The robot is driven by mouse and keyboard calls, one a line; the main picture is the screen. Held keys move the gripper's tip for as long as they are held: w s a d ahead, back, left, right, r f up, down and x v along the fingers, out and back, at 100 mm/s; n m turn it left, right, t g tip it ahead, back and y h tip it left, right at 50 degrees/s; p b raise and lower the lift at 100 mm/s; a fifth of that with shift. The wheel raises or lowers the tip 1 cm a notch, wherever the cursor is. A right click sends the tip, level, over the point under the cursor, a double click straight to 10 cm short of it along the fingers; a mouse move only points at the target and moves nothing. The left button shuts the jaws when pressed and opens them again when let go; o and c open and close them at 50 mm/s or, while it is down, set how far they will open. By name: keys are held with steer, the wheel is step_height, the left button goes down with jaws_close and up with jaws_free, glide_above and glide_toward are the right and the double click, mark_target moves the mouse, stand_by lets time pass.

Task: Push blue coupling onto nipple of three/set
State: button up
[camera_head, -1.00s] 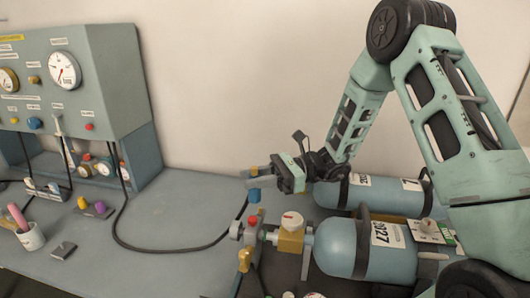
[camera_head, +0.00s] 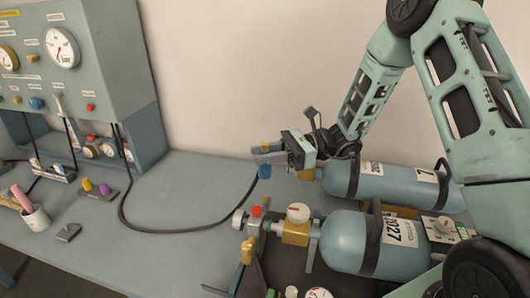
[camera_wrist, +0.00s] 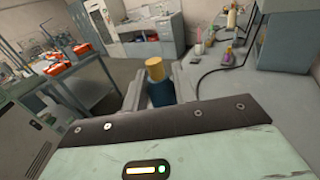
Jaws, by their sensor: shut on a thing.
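My gripper (camera_head: 266,154) is shut on the blue coupling (camera_head: 265,171), which hangs below the fingers at the end of a black hose. In the wrist view the blue coupling (camera_wrist: 160,94) sits between the two fingers, with a yellow-orange end piece (camera_wrist: 155,68) showing beyond it. The near blue-grey cylinder (camera_head: 345,241), labelled 2027, lies on its side with a brass valve (camera_head: 296,232) and a grey fitting block with a red knob (camera_head: 256,211). A brass fitting (camera_head: 247,249) sticks out at that block's front. The coupling is apart from this set, above and behind it. I cannot tell which part is the nipple.
A second cylinder (camera_head: 385,184) lies behind the first. The gauge panel (camera_head: 100,70) stands at left, with the hose running from it across the bench (camera_head: 180,240). A cup (camera_head: 35,222) and small coloured parts (camera_head: 96,189) sit at left. The bench middle is mostly clear.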

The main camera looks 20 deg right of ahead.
mark_target(265, 176)
steer(key=shift+f+b, duration=1.85)
steer(key=shift+f, duration=1)
steer(key=shift+p, duration=0.4)
steer(key=shift+f+b, duration=0.85)
steer(key=shift+f, duration=0.7)
steer(key=shift+r+p, duration=1)
steer(key=shift+r, duration=0.15)
steer(key=shift+p, duration=0.45)
stand_by(0.8)
steer(key=shift+f+b, duration=0.3)
steer(key=shift+f, duration=0.2)
